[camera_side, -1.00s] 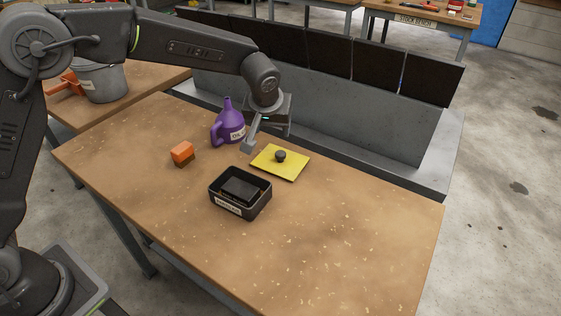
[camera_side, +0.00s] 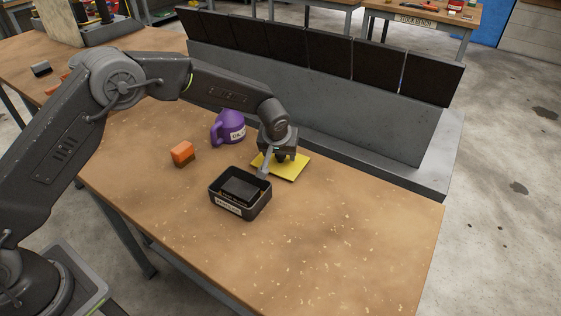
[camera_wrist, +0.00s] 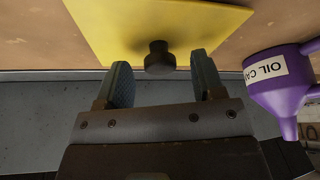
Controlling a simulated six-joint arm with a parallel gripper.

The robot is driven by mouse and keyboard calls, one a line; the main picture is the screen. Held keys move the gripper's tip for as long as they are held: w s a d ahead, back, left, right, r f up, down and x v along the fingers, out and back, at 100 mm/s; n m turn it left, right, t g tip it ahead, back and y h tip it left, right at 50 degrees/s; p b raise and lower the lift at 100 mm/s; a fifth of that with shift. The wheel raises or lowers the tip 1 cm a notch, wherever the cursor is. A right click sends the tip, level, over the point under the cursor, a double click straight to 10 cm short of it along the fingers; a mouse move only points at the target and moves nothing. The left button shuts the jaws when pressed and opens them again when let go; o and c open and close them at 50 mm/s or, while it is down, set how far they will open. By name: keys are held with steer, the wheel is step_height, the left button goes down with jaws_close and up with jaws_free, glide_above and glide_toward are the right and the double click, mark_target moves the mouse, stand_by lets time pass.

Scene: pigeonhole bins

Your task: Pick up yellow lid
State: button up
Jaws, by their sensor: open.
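The yellow lid (camera_side: 292,171) is a flat square plate lying on the wooden table. In the side view my gripper (camera_side: 271,165) is over it and hides part of it, including most of its knob. In the wrist view the yellow lid (camera_wrist: 115,28) shows at the top with its round black knob (camera_wrist: 159,56). My gripper (camera_wrist: 160,80) is open there, with one blue-grey finger on each side of the knob's line. The knob appears just beyond the fingertips, and I cannot tell if they touch it.
A black open box (camera_side: 256,209) with a dark item inside stands close in front of the lid. A purple oil can (camera_side: 226,127) stands left of my gripper, and an orange block (camera_side: 182,150) lies farther left. The table's right front is clear.

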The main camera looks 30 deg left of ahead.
steer(key=shift+w+a+f, duration=0.1)
steer(key=shift+w+f, duration=0.15)
steer(key=shift+f, duration=0.2)
jaws_close()
stand_by(0.3)
